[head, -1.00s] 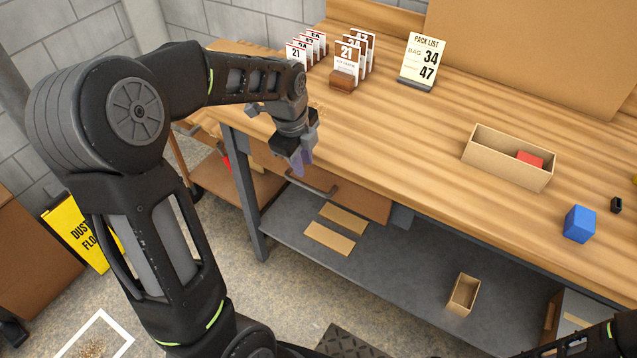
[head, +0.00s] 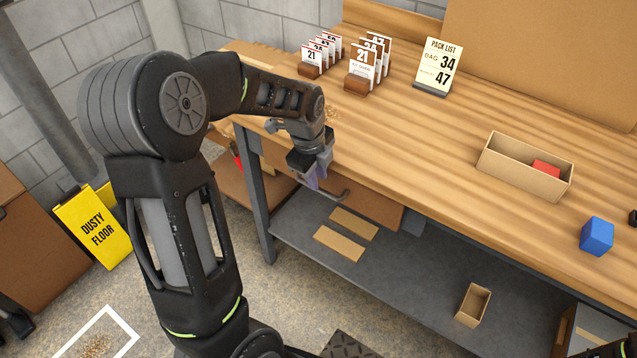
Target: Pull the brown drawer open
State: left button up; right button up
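The brown drawer (head: 372,208) sits under the front edge of the wooden workbench, toward its left end. Its front looks in line with the bench edge, with no open gap showing. A dark bar handle (head: 341,194) is on the drawer front, partly hidden by my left gripper. My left gripper (head: 316,180) points down in front of the drawer, at the handle's left part. Its fingers are small and overlap the handle in the picture, so I cannot tell whether they touch or grip it. My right gripper is out of view; only a bit of that arm shows at the lower right corner.
The workbench top (head: 430,150) carries number cards, a pack list sign (head: 438,66), an open cardboard box (head: 520,170) with a red block, and a blue block (head: 596,236). Below is a grey shelf (head: 400,270) with cardboard pieces. A yellow floor sign (head: 95,225) stands at left.

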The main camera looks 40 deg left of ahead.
pick_arm(q)
jog(key=shift+w+f, duration=0.2)
jog(key=shift+f, duration=0.7)
jog(key=shift+w+f, duration=0.15)
jog(key=shift+f, duration=0.75)
grip_shut()
